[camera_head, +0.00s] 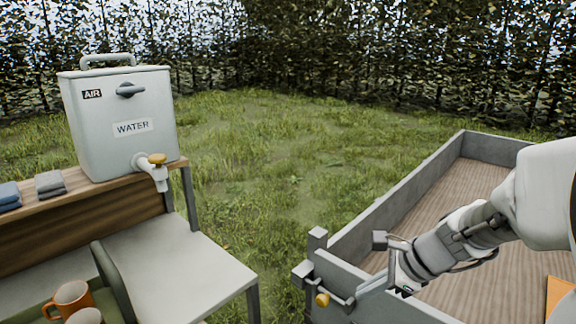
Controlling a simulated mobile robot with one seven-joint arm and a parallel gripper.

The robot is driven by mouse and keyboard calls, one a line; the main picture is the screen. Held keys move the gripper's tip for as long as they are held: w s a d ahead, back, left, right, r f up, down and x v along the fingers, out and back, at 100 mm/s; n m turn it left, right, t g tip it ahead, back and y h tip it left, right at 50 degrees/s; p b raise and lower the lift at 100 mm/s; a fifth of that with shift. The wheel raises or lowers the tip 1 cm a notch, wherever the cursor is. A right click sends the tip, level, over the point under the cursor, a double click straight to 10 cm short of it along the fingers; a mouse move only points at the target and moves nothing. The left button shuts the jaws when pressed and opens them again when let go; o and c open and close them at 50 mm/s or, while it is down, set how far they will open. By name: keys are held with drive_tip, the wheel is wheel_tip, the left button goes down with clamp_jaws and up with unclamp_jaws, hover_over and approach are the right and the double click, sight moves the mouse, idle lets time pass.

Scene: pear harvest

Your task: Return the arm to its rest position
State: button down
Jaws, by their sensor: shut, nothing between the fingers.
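My arm reaches in from the right edge over the grey-walled cart (395,190). My gripper (382,280) is at the arm's end, close to the cart's near left corner and its end wall. It is shut, with nothing seen held in it. A latch with a brass-coloured knob (322,299) sits on that corner, just left of my gripper. I cannot tell whether the gripper touches the latch or the wall. Part of the cart's near wall and floor is hidden behind my arm.
A water container (118,120) with a tap stands on a wooden shelf at left, beside folded cloths (50,184). A light table (180,260) and an orange mug (72,298) are below. An orange object (560,298) lies in the cart. Open grass lies between; a hedge stands behind.

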drive_tip(key=s+a+r+n+h+p, duration=0.1)
drive_tip(key=s+r+n+p, duration=0.3)
drive_tip(key=s+r+n, duration=0.4)
drive_tip(key=s+a+r+n+t+h+p, duration=0.1)
drive_tip(key=s+r+n+h+p, duration=0.3)
drive_tip(key=n, duration=0.9)
drive_tip(key=a+v, duration=0.1)
drive_tip(key=v, duration=0.5)
drive_tip(key=shift+s+r, duration=0.2)
drive_tip(key=shift+s, duration=0.3)
drive_tip(key=shift+d, duration=0.15)
